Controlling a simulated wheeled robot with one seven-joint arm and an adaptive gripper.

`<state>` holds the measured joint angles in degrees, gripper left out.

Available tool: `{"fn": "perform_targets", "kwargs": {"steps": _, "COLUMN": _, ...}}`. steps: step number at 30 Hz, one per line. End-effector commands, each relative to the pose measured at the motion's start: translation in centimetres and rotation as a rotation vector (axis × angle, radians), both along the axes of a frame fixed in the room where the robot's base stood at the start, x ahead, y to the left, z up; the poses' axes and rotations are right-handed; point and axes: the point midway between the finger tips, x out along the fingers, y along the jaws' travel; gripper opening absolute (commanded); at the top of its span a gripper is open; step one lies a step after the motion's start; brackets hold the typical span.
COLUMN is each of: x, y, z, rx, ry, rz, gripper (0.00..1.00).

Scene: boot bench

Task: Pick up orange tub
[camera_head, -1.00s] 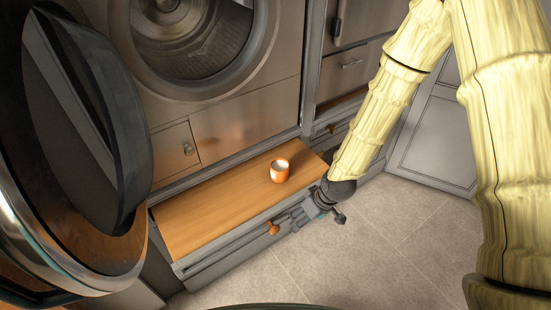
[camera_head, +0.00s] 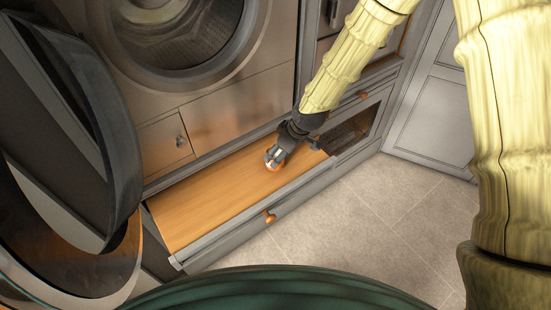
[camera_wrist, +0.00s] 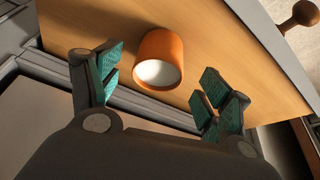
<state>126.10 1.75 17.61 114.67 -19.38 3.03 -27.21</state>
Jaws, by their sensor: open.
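In the head view my gripper (camera_head: 272,162) is over the bench and mostly hides the tub; only a small orange and white bit of the tub (camera_head: 274,166) shows. I cannot tell from there whether they touch.
The wooden top (camera_head: 215,205) is otherwise bare. Its grey front carries a round orange knob (camera_head: 269,216). A front-loading machine (camera_head: 180,35) stands behind, an open round door (camera_head: 65,140) is at left, and tiled floor (camera_head: 350,225) is clear in front.

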Motion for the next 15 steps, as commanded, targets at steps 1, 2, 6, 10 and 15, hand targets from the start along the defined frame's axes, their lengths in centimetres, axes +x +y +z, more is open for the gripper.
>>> {"fn": "perform_targets", "kwargs": {"steps": 1, "x": 0.0, "y": 0.0, "z": -0.2, "rx": 0.000, "ry": 0.000, "rz": 0.000, "gripper": 0.78}}
{"fn": "perform_targets", "kwargs": {"steps": 2, "x": 0.0, "y": 0.1, "z": -0.3, "rx": 0.000, "ry": 0.000, "rz": -0.001, "gripper": 0.78}}
{"fn": "perform_targets", "kwargs": {"steps": 6, "x": 0.2, "y": 0.1, "z": -0.6, "rx": 0.000, "ry": 0.001, "rz": -0.002, "gripper": 0.78}}
{"fn": "perform_targets", "kwargs": {"steps": 10, "x": 0.4, "y": 0.4, "z": -1.5, "rx": -0.001, "ry": 0.001, "rz": -0.003, "gripper": 0.78}}
{"fn": "perform_targets", "kwargs": {"steps": 15, "x": 0.9, "y": 1.0, "z": -3.0, "rx": 0.000, "ry": 0.001, "rz": -0.004, "gripper": 0.78}}
